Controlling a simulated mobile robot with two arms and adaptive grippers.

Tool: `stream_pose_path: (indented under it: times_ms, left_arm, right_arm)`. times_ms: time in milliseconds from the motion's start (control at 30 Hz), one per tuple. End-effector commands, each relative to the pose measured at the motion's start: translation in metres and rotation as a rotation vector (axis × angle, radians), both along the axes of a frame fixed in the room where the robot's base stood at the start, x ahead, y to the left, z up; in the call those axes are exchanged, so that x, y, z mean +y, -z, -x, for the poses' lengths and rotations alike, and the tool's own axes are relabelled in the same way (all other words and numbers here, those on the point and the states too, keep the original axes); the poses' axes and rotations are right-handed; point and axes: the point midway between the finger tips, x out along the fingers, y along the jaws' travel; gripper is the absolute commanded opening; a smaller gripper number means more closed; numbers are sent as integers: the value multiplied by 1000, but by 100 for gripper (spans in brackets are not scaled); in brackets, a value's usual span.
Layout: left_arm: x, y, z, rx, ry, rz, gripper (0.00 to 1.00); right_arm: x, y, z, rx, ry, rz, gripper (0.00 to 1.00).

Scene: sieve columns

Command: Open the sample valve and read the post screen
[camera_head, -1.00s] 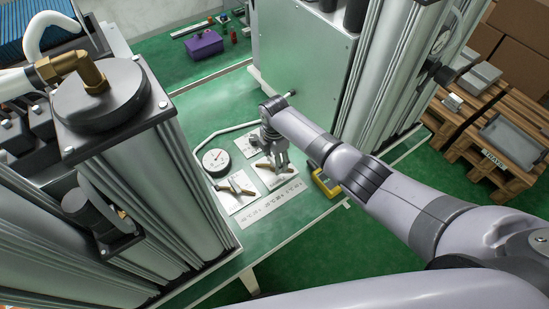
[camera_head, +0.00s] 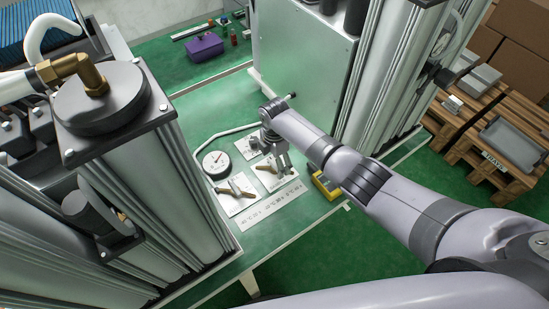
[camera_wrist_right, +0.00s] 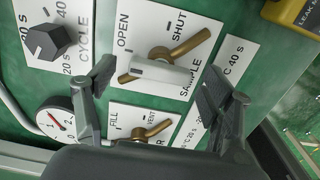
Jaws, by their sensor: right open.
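The sample valve is a brass lever (camera_wrist_right: 186,47) on a white plate marked OPEN, SHUT and SAMPLE. In the right wrist view its long end points to the upper right, on the SHUT side, and a pale bar crosses its middle. In the head view the lever (camera_head: 266,168) is partly behind my gripper. My right gripper (camera_wrist_right: 158,72) is open, its fingers apart on either side of the lever's middle, holding nothing. In the head view the right gripper (camera_head: 281,160) hangs over the plate. I cannot make out a lit post screen. My left gripper is not in view.
A second brass lever (camera_wrist_right: 146,132) marked FILL and VENT sits beside the sample plate. A black CYCLE knob (camera_wrist_right: 47,42) and a round gauge (camera_head: 216,163) are close by. A yellow device (camera_head: 326,185) lies on the right. Tall grey columns (camera_head: 150,190) flank the green bench.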

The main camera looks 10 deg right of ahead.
Motion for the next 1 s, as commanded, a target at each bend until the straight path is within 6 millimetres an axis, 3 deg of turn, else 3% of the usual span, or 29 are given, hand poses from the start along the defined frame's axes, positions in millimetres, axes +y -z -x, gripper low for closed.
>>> stream_pose_path:
  times_ms: [267,633,800,1000]
  left_arm:
    - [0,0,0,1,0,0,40]
    - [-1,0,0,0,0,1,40]
    - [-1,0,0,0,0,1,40]
    - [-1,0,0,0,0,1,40]
  right_arm:
    - [0,-29,-1,-4,-1,-2,75]
    - [0,-103,-1,-3,0,-1,75]
    - [0,-117,-1,-1,0,0,75]
    - [0,-120,0,0,0,0,75]
